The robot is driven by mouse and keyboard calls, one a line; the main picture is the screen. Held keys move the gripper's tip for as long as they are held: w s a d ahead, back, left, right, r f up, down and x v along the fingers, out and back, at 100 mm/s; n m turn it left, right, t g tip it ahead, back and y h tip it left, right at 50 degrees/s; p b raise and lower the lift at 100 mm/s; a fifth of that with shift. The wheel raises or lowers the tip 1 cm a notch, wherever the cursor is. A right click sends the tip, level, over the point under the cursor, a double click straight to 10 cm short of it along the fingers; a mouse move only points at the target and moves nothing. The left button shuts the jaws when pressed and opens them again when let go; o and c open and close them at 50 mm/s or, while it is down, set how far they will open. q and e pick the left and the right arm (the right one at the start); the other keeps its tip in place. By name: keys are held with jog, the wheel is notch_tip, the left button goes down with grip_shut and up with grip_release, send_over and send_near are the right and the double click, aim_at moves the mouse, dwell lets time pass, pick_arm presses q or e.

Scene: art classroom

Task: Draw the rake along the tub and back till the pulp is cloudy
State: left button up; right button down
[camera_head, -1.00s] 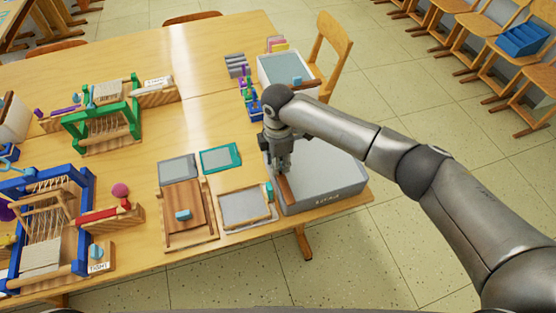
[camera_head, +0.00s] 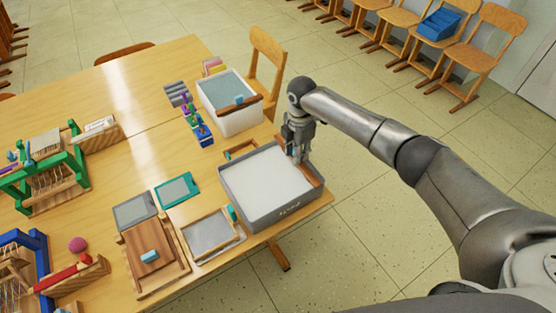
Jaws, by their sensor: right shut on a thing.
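The grey tub (camera_head: 278,214) stands at the table's front right corner, filled with smooth, pale grey-white pulp (camera_head: 263,182). My right gripper (camera_head: 298,158) points down at the tub's far right side and is shut on the rake (camera_head: 312,174). The rake's brown wooden bar lies along the tub's right end. Its handle is mostly hidden by the gripper, and I cannot tell how deep the bar sits. My left gripper is not in view.
A white bin (camera_head: 234,120) with a wooden bar across it stands behind the tub. A framed screen (camera_head: 211,235), a wooden board (camera_head: 151,258) and a teal-edged screen (camera_head: 177,190) lie left of the tub. Looms stand farther left. A chair (camera_head: 267,65) stands behind the table.

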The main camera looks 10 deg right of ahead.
jog(key=shift+w+d, duration=0.2)
jog(key=shift+d, duration=0.3)
jog(key=shift+w+d, duration=0.15)
jog(key=shift+d, duration=0.35)
jog(key=shift+d+r, duration=0.1)
jog(key=c, duration=1.2)
grip_release()
jog(key=shift+o, duration=0.2)
notch_tip(320, 180, up, 12)
jog(key=shift+f, duration=0.2)
